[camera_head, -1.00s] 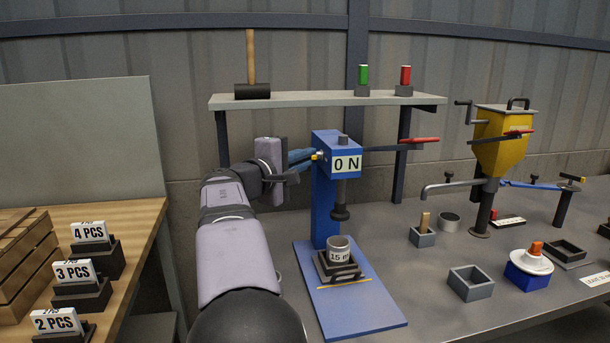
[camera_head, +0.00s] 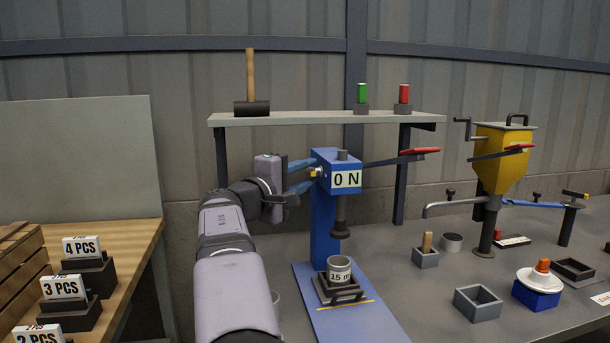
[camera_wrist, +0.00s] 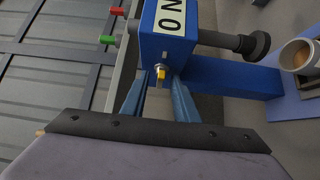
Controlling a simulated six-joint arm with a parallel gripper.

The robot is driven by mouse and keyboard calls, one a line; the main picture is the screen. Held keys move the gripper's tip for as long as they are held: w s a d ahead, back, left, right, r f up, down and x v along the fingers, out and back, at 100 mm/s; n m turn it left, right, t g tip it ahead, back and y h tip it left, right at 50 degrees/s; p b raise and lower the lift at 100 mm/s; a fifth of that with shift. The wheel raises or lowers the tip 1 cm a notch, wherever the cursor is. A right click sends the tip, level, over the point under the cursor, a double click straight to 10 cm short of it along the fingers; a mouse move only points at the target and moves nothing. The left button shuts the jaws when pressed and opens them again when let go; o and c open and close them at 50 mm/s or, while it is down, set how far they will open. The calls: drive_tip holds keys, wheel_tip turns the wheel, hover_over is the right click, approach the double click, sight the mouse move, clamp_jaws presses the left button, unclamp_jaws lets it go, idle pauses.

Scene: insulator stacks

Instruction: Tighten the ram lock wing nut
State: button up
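The ram lock wing nut is a small yellow piece (camera_head: 313,172) on the left side of the blue press head (camera_head: 336,158). In the wrist view the yellow wing nut (camera_wrist: 160,72) sticks out below the "0 N" label. My gripper (camera_head: 303,175) reaches in from the left with two blue fingers. In the wrist view my gripper (camera_wrist: 160,78) has one finger on each side of the nut. Gaps show between fingers and nut, so it looks open. The dark ram (camera_head: 340,215) hangs above a "15 m…" cup (camera_head: 339,269); the rest of its label is hard to read.
A lever with a red grip (camera_head: 419,151) extends right from the press head. A shelf (camera_head: 300,118) stands behind, carrying a mallet (camera_head: 251,90) and green and red pieces. A yellow hopper (camera_head: 502,160) and small trays (camera_head: 477,303) stand to the right.

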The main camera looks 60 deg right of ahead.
drive_tip(key=shift+a, duration=0.2)
drive_tip(key=a+b, duration=0.1)
drive_tip(key=a, duration=0.6)
drive_tip(key=shift+w, duration=0.1)
idle(0.3)
